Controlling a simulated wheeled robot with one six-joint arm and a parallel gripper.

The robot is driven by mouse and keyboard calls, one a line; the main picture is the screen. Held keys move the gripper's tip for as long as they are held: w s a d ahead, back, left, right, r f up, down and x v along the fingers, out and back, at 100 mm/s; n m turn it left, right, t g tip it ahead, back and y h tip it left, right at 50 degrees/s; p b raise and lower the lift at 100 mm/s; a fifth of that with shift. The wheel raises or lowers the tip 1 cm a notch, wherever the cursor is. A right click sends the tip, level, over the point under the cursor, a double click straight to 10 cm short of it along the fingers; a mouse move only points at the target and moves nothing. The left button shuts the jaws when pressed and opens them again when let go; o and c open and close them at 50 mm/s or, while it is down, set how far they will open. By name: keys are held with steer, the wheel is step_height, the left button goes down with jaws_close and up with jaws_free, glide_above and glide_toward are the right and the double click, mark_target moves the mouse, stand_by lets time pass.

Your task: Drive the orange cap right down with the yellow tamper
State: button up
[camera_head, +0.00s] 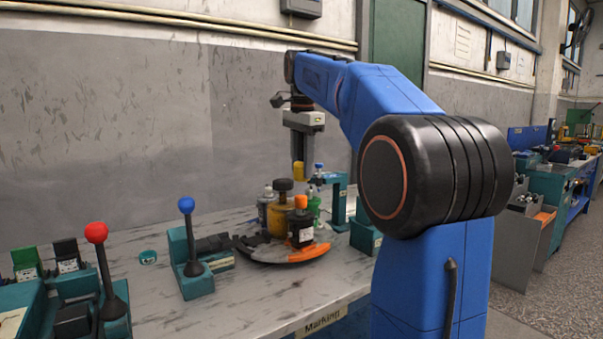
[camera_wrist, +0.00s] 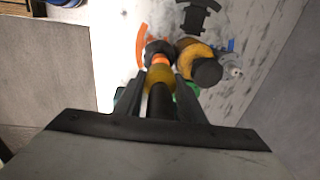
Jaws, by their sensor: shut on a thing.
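My gripper (camera_head: 299,150) points down above the bench and is shut on the yellow tamper (camera_head: 299,171). In the wrist view the tamper's yellow end (camera_wrist: 160,78) and dark shaft (camera_wrist: 161,103) lie between the two fingers (camera_wrist: 160,92). The orange cap (camera_head: 301,201) sits on top of a dark bottle (camera_head: 301,232) with a pale label. A clear gap shows between the tamper and the cap in the head view. In the wrist view the cap (camera_wrist: 160,60) shows just beyond the tamper, which partly hides it. How far down the cap sits is unclear.
The bottle stands on a round carousel (camera_head: 308,252) with orange and dark rim parts. A yellow bottle with a black cap (camera_head: 280,213), a grey bottle (camera_head: 265,203) and a green bottle (camera_head: 314,207) stand close by. A teal stand (camera_head: 339,203) is right; a blue-knobbed lever (camera_head: 188,235) is left.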

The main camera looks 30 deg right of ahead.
mark_target(301, 180)
steer(key=shift+w+r, duration=0.15)
steer(key=shift+w, duration=0.2)
steer(key=shift+f, duration=1.7)
steer(key=shift+f, duration=0.9)
steer(key=shift+r, duration=0.15)
steer(key=shift+r, duration=1.65)
